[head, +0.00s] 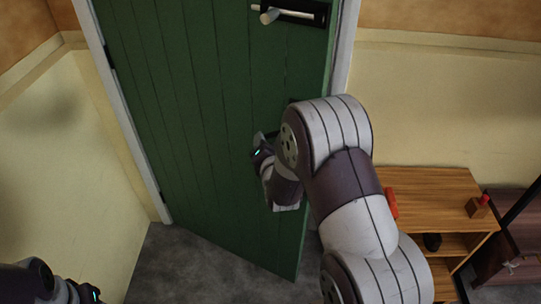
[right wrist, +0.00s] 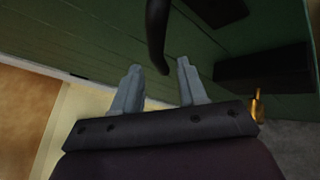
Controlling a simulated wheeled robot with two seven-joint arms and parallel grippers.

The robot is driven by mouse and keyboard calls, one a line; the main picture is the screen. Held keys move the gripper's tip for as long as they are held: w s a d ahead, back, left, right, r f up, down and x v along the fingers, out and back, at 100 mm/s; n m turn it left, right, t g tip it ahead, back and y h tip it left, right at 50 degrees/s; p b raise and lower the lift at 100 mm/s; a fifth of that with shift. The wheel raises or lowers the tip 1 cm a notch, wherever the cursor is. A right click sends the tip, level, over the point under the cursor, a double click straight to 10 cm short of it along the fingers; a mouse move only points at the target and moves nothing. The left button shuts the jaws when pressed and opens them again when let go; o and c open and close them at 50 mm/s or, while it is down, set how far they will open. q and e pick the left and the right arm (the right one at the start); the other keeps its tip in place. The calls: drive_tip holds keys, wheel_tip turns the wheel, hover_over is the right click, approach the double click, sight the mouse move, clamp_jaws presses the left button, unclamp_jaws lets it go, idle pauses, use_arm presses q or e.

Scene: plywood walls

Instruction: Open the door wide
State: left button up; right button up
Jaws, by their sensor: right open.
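The green plank door (head: 195,120) fills the middle of the head view. Its lower edge slants toward me on the right, so it seems to stand ajar. A pale lever handle (head: 270,15) on a dark plate sits near its top right. My right arm reaches to the door's lower right part and hides some of it. In the right wrist view my right gripper (right wrist: 158,75) is open, its two grey fingers apart near the green door (right wrist: 100,40). A dark curved bar (right wrist: 157,35) ends between the fingertips, not clamped. My left gripper is at the lower left, mostly cut off.
A white door frame (head: 118,100) edges the door. A wooden shelf unit (head: 430,195) with small items stands at the right, near my right arm. A dark brown piece of furniture (head: 520,240) is beyond it. Grey floor (head: 190,265) is clear in front of the door.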

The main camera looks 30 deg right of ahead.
drive_tip(key=v, duration=0.8)
drive_tip(key=shift+s+a, duration=0.15)
drive_tip(key=shift+s, duration=0.2)
